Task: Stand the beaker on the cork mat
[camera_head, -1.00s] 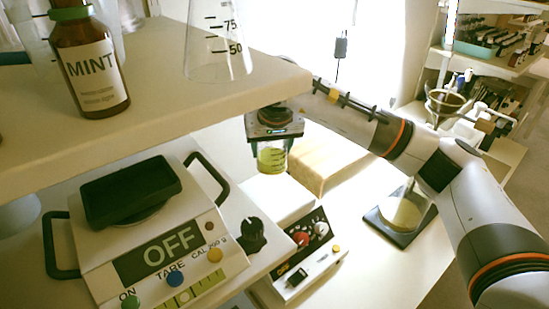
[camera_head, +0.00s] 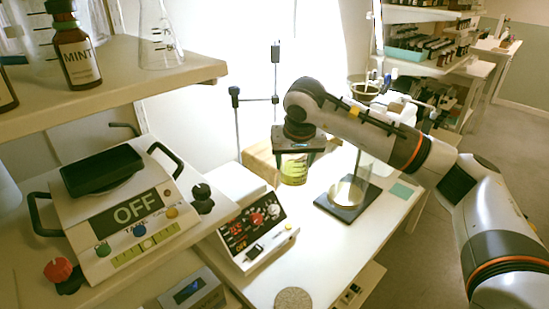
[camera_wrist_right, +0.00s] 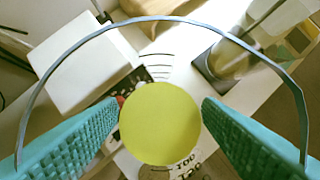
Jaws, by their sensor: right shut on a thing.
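The beaker (camera_head: 294,173) holds yellow-green liquid and hangs upright above the white table. My right gripper (camera_head: 296,157) is shut on it from above, with a finger on each side. In the right wrist view, the teal fingers flank the beaker's yellow liquid (camera_wrist_right: 160,123), and its glass rim arcs across the picture. The cork mat (camera_head: 293,299) is a round, speckled disc on the table at the bottom edge of the head view. It is bare where it shows, and the beaker is well above and behind it. My left gripper is not in view.
A hotplate-like device (camera_head: 254,228) with knobs stands left of the mat. A stand with a dark base (camera_head: 346,205) is right of the beaker, and a wooden box (camera_head: 262,160) is behind it. The table between beaker and mat looks clear.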

